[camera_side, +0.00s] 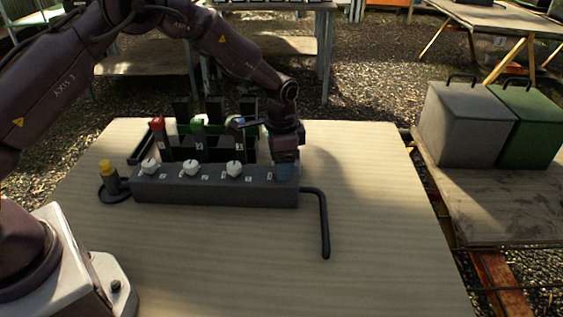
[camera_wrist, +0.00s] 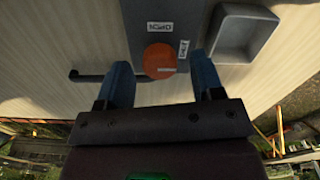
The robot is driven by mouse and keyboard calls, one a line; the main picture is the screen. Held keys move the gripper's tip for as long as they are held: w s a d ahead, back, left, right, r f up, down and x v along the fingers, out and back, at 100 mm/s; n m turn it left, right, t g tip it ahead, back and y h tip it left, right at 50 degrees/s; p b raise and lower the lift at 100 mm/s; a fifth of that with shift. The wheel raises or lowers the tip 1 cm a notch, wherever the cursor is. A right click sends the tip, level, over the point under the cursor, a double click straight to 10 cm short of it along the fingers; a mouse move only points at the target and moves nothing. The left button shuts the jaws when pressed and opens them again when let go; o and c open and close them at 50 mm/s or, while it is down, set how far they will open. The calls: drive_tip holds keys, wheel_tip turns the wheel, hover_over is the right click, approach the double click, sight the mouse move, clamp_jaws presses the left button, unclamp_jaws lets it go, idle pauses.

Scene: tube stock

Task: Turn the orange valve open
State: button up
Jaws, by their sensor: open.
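The orange valve (camera_wrist: 160,61) shows in the wrist view as a round orange knob on a grey block (camera_wrist: 152,10). White labels sit above it and at its right, too small to read surely. My gripper (camera_wrist: 159,66) is open, with one blue finger on either side of the knob and visible gaps between. In the side view my gripper (camera_side: 286,171) points down at the right end of the long grey block (camera_side: 215,192), and it hides the orange valve there. How the knob is turned cannot be told.
White knobs (camera_side: 191,167) line the block's top. A bent dark pipe (camera_side: 324,225) leaves its right end. A yellow-topped post (camera_side: 107,170) stands left. Dark holders with red (camera_side: 157,123) and green (camera_side: 198,124) tops stand behind. The front table (camera_side: 220,260) is clear.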

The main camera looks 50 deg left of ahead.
drive_tip(key=shift+f, duration=0.3)
drive_tip(key=c, duration=0.9)
